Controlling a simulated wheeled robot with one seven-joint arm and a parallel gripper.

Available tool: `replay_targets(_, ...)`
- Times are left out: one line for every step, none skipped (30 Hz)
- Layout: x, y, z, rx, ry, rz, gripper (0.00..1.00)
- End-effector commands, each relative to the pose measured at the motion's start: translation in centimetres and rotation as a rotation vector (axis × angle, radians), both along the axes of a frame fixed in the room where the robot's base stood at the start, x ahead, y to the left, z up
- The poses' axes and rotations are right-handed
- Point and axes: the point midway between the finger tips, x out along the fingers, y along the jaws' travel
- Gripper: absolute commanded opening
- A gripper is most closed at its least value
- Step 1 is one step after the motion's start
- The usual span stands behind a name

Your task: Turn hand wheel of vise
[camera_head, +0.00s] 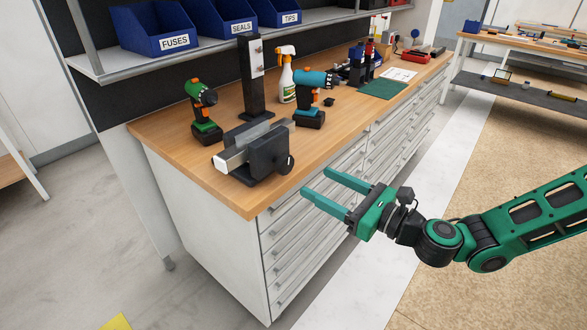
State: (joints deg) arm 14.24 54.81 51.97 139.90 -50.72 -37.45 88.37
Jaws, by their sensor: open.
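The vise (259,154) is dark grey with a light metal bar and sits near the front edge of the wooden workbench. Its hand wheel (287,164) is a small dark disc on the right side, facing the bench edge, and shows almost edge-on. My gripper (316,183) is green with two long parallel fingers. It is open and empty, out in front of the drawers, to the right of the vise and apart from it. Its fingers point left toward the bench.
On the bench (185,165), a green-orange drill (204,112), a dark post (252,77), a spray bottle (287,75) and a teal drill (311,97) stand behind the vise. A shelf with blue bins (159,29) hangs above. Floor beside the drawers (330,215) is clear.

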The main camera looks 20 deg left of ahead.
Motion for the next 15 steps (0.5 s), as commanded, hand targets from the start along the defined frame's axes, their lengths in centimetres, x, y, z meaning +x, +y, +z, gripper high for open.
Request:
replay_targets(0.1,0.7,0.1,0.001,-0.002,0.002,0.62)
replay_targets(0.2,1.2,0.1,0.001,-0.004,0.002,0.62)
replay_targets(0.4,1.8,0.1,0.001,-0.004,0.001,0.62)
replay_targets(0.5,2.3,0.1,0.001,-0.004,0.002,0.62)
replay_targets(0.7,2.8,0.1,0.002,-0.006,0.002,0.62)
replay_targets(0.8,3.5,0.1,0.001,-0.005,0.002,0.62)
replay_targets(1.0,4.1,0.1,0.001,-0.005,0.002,0.62)
replay_targets(1.1,4.6,0.1,0.002,-0.005,0.001,0.62)
replay_targets(1.3,5.3,0.1,0.000,-0.006,0.001,0.62)
replay_targets(1.4,5.8,0.1,0.001,-0.005,0.001,0.62)
replay_targets(1.6,6.2,0.1,0.001,-0.004,0.000,0.62)
replay_targets(1.7,6.8,0.1,0.001,-0.005,0.000,0.62)
replay_targets(1.8,7.2,0.1,0.001,-0.004,0.000,0.62)
replay_targets(2.0,7.6,0.1,0.001,-0.004,0.000,0.62)
replay_targets(2.1,8.0,0.1,0.001,-0.005,0.000,0.62)
